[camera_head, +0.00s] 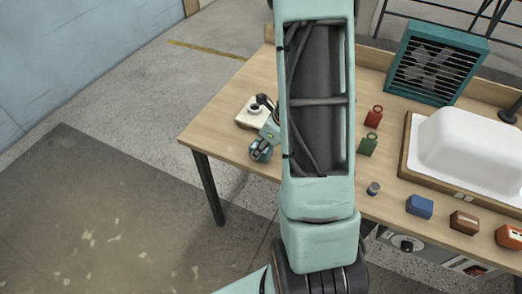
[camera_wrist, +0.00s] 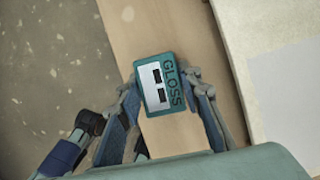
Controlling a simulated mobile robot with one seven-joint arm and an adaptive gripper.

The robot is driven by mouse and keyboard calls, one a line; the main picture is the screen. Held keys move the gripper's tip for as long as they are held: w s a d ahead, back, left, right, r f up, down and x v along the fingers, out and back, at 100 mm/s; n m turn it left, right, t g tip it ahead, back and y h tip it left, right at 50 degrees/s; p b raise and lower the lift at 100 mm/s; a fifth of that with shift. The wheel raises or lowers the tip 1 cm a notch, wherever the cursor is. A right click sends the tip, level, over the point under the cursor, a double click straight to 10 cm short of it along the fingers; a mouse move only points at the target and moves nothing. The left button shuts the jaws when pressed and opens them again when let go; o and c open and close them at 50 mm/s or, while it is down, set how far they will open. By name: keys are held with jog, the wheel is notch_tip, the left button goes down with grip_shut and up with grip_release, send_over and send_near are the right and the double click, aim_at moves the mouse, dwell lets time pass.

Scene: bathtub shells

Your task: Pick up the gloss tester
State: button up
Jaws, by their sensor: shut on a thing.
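The gloss tester (camera_wrist: 158,88) is a small teal box with a pale face, two dark windows and the word GLOSS. It sits between the fingertips of my gripper (camera_wrist: 166,93) in the wrist view, above the wooden table (camera_wrist: 150,35) near its edge. My gripper is shut on it, one finger on each side. In the head view my gripper (camera_head: 262,148) is at the table's front left edge, partly hidden by my arm; the tester is hard to make out there. I cannot tell its height above the table.
A cream block (camera_head: 250,112) with a dark round part is close behind my gripper. Right of my arm are red (camera_head: 374,116) and green (camera_head: 367,144) weights, a teal fan box (camera_head: 437,65), a white tub shell (camera_head: 465,145) and several small boxes. Floor lies left.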

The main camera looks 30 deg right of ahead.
jog(key=shift+r, duration=0.1)
jog(key=shift+r+p, duration=0.3)
jog(key=shift+r, duration=0.3)
jog(key=s+a+r+p, duration=0.1)
jog(key=s+r+p, duration=0.1)
jog(key=s+r, duration=0.9)
jog(key=shift+s+a+r, duration=0.3)
jog(key=shift+s+a, duration=0.05)
jog(key=shift+s, duration=1.1)
